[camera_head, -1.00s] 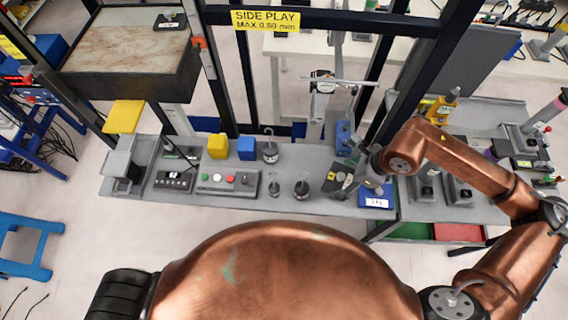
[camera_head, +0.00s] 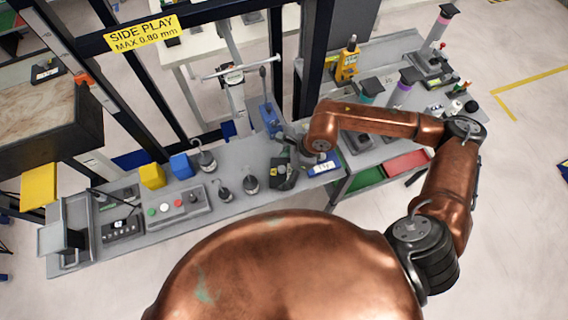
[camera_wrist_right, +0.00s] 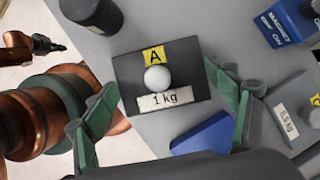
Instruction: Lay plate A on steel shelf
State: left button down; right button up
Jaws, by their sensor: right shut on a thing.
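Plate A (camera_wrist_right: 183,89) is a dark square plate with a yellow A tag, a white round knob and a 1 kg label. In the head view it shows as a dark, partly covered shape (camera_head: 283,173) at the right end of the long grey bench (camera_head: 233,200). My right gripper (camera_wrist_right: 160,82) has its green-padded fingers at two opposite sides of the plate and is shut on it. The gripper (camera_head: 296,157) also shows in the head view. I cannot tell which grey surface is the steel shelf. My left gripper is out of view.
A blue magnet block (camera_head: 270,118) and a blue labelled block (camera_head: 325,164) stand close to the gripper. A 0.5 kg plate (camera_wrist_right: 292,115) lies nearby. Dark frame posts rise behind.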

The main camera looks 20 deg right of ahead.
jog(key=shift+w+f, duration=0.1)
jog(key=shift+f, duration=0.2)
jog(key=shift+f, duration=0.1)
jog(key=o, duration=2.1)
jog(key=p+v, duration=0.1)
jog(key=v, duration=1.1)
